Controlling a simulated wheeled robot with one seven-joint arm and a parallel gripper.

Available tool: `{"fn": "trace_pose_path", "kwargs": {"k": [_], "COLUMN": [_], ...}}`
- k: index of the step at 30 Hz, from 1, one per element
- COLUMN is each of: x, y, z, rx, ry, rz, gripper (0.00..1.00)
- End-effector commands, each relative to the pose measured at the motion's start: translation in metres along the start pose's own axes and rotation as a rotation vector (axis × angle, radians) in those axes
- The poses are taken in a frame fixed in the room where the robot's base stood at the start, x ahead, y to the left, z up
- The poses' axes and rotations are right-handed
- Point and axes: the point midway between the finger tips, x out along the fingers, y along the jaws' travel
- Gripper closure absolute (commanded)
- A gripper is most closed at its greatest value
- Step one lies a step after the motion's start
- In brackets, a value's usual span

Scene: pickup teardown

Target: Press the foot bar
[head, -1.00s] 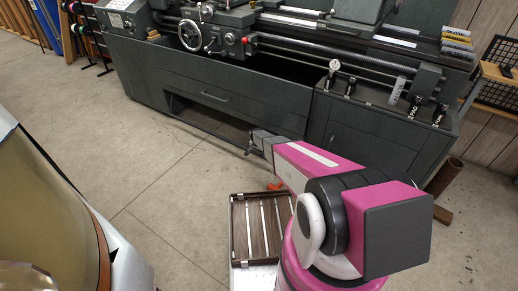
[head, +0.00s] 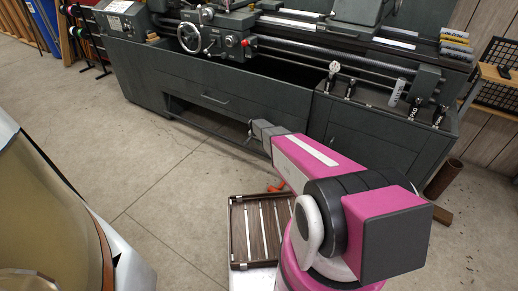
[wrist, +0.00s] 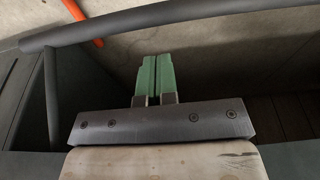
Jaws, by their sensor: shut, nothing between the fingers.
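The foot bar (wrist: 120,24) is a dark round tube crossing the top of the wrist view, with an arm running down from it at the left. In the head view, the low part of the lathe near my gripper is dark and partly hidden, so I cannot clearly pick out the bar there. My gripper (wrist: 155,58) is shut and empty, its two green fingers side by side. Its tips lie just short of the bar in the wrist picture; I cannot tell whether they touch. In the head view my gripper (head: 254,131) is low in front of the lathe cabinet.
The grey lathe (head: 215,90) stands across the back. An orange item (wrist: 84,22) lies beyond the bar. A rusty pipe (head: 443,178) stands at right. Floor left of the tray is open.

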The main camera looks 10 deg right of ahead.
Motion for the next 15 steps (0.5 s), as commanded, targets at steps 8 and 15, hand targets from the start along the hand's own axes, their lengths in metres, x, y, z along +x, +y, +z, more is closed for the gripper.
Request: {"fn": "trace_pose_path", "kwargs": {"k": [8, 15], "x": [-0.032, -0.034], "y": [0.001, 0.000], "z": [0.001, 0.001], "rx": [0.000, 0.000], "ry": [-0.001, -0.001], "rz": [0.000, 0.000], "gripper": [1.00, 1.00]}}
